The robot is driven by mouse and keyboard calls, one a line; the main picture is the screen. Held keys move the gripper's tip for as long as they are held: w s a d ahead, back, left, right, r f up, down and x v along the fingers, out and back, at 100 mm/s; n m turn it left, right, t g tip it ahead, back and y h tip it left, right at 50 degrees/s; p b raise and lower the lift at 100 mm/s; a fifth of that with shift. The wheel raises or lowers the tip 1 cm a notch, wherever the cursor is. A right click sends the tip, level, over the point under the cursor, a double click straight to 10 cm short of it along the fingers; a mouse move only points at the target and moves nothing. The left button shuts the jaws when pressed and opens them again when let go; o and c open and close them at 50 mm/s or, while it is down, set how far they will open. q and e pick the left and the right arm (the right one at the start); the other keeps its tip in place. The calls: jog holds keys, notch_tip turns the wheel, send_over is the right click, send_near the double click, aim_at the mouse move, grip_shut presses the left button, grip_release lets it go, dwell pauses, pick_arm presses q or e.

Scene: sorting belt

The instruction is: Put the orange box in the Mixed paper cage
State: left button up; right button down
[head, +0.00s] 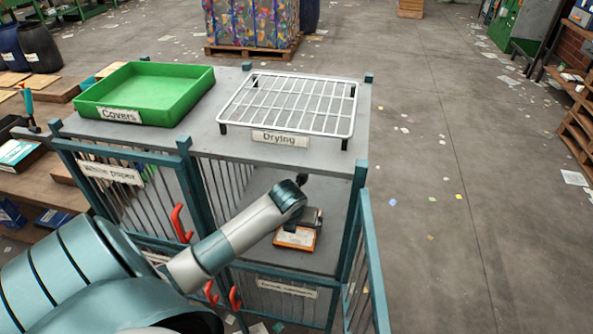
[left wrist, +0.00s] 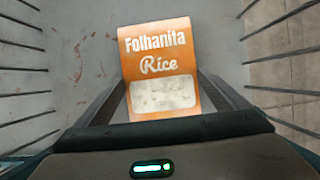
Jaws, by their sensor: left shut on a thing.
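The orange box (head: 295,238) is inside the upper right cage compartment (head: 262,190), whose door (head: 373,265) stands open to the right. My left gripper (head: 305,220) reaches in through the open front and is shut on the box. In the left wrist view the box (left wrist: 160,62) reads "Folhanita Rice" and sits between the two fingers (left wrist: 163,100), over a grey cage floor. I cannot tell whether it touches that floor. No readable "Mixed paper" label shows; the label below this compartment (head: 287,287) is too blurred to read. My right gripper is not in view.
A green "Covers" tray (head: 195,98) and a white "Drying" rack (head: 349,105) stand on the cage top. A closed "White paper" cage (head: 110,173) is to the left. Bars flank the gripper on both sides. The floor to the right is open, with scattered paper scraps.

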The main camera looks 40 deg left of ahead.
pick_arm(q)
jog(key=shift+f, duration=0.1)
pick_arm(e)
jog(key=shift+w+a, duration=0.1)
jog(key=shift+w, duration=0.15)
pick_arm(q)
jog(key=o, duration=0.7)
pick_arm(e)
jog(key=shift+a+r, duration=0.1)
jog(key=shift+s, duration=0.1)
